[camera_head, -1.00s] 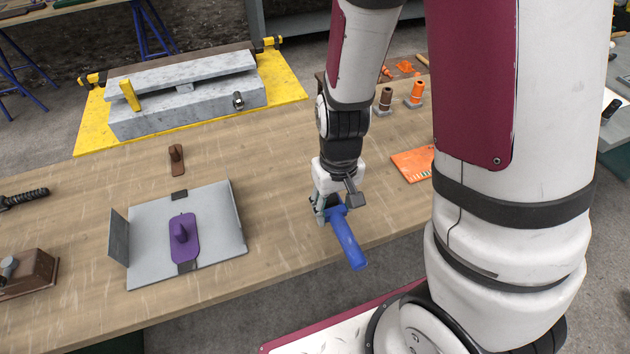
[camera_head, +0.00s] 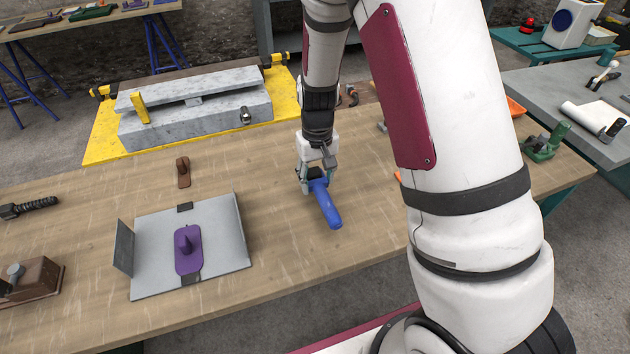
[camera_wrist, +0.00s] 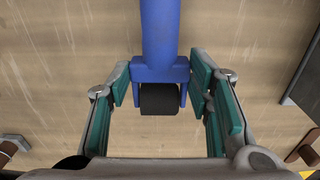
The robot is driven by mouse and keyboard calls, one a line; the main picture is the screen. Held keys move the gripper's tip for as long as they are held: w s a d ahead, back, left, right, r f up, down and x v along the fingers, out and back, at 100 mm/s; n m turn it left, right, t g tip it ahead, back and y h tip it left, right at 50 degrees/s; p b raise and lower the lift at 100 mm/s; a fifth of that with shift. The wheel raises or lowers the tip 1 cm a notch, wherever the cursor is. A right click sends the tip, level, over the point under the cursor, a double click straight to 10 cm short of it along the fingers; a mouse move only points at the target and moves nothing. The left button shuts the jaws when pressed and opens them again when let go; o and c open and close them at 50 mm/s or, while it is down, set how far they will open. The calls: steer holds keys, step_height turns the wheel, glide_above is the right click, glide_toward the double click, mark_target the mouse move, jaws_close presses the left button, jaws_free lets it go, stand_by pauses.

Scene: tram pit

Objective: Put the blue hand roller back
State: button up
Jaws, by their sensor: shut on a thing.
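The blue hand roller (camera_head: 327,206) has a long blue handle and a black roller. My gripper (camera_head: 318,178) is shut on it by its fork end, over the wooden workbench (camera_head: 270,240). In the wrist view the roller's blue fork (camera_wrist: 160,70) sits between my two green-padded fingers, with the black roller (camera_wrist: 159,99) just behind the fork and the handle pointing away to the top edge. In the head view the handle points toward the bench's front edge. I cannot tell whether the roller touches the bench.
A grey metal sheet (camera_head: 150,225) with an upright flap and a purple-handled float (camera_head: 188,250) lies to the left. A small brown-handled tool (camera_head: 183,171) is behind it. Grey stone blocks (camera_head: 195,122) stand on a yellow base at the back. Bench around my gripper is mostly clear.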

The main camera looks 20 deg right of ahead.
steer(key=shift+w+f, duration=0.25)
steer(key=shift+w, duration=0.65)
steer(key=shift+s+f, duration=0.15)
steer(key=shift+f, duration=0.6)
steer(key=shift+f+p, duration=0.45)
steer(key=shift+f, duration=0.15)
steer(key=o, duration=1.2)
steer(key=shift+o, duration=0.2)
steer(key=shift+f, duration=0.1)
